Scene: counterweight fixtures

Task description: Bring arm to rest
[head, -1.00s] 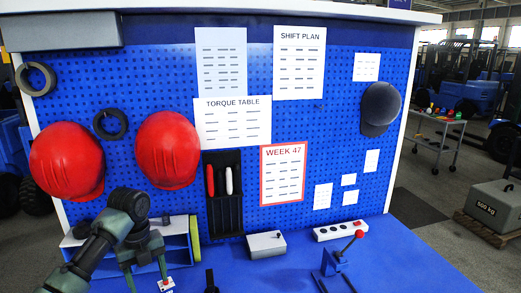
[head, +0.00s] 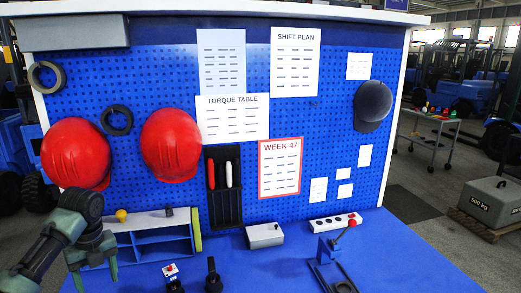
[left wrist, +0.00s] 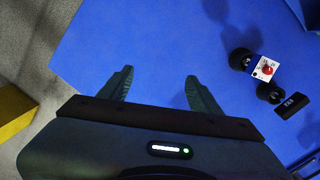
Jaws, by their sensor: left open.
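My left arm comes in from the lower left in the head view. My left gripper (head: 97,280) points down at the left end of the blue bench, in front of the small shelf. In the left wrist view my left gripper (left wrist: 157,88) has its two fingers apart with nothing between them, above bare blue bench top (left wrist: 160,40) near its left edge. My right arm is not in view.
A blue shelf unit (head: 160,236) stands behind the gripper. A small device with a red button (head: 171,271) and a black upright part (head: 212,275) stand to its right. A blue lever fixture (head: 330,250) is further right. The bench between them is clear.

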